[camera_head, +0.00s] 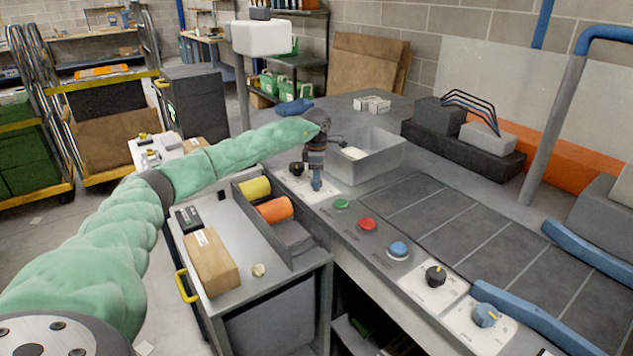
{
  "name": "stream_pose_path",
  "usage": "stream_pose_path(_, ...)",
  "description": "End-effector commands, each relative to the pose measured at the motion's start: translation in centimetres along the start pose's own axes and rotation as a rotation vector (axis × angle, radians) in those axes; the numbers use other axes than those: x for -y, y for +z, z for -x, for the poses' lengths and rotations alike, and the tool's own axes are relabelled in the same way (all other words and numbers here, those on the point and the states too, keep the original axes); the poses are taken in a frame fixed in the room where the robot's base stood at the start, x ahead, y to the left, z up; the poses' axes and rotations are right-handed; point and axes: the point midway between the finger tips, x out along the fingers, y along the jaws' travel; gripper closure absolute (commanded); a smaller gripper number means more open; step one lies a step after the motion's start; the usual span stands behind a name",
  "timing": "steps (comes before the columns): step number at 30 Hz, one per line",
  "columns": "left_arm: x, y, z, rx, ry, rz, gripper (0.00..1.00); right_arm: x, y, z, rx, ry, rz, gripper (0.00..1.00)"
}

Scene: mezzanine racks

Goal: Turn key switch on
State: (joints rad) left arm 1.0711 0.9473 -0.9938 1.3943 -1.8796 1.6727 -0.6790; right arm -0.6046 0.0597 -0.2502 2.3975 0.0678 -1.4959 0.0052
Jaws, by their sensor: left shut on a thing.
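The control panel (350,248) runs along the near side of the grey bench. At its far end is a white plate (297,184) with a black knob on it. My left gripper (316,186) points down over this plate, its tips low at the plate's right part. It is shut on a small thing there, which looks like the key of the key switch. The gripper hides most of it, so the key's angle cannot be told. My right gripper is not in view.
Green (341,204), red (367,224) and blue (398,250) buttons line the panel, then a black knob (436,275) and a blue knob (486,314). A grey bin (377,158) stands close behind the gripper. A cart (238,291) with a cardboard box (212,262) stands left, below my arm.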

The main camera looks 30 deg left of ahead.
Motion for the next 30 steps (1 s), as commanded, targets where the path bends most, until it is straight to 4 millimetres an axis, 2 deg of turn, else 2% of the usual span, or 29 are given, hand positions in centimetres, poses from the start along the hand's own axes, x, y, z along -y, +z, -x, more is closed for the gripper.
stream_pose_path(9,-0.1,-0.1,0.1,0.001,0.001,-0.133,0.87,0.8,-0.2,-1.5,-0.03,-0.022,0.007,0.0)
stream_pose_path(26,-0.1,-0.1,0.1,0.001,0.002,-0.166,0.87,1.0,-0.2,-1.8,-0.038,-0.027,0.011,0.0)
stream_pose_path(27,-0.1,-0.1,0.1,0.001,0.002,-0.166,0.62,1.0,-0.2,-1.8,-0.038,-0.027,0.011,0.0)
stream_pose_path(30,-0.1,0.0,0.1,0.001,0.001,-0.166,0.43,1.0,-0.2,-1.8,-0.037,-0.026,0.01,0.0)
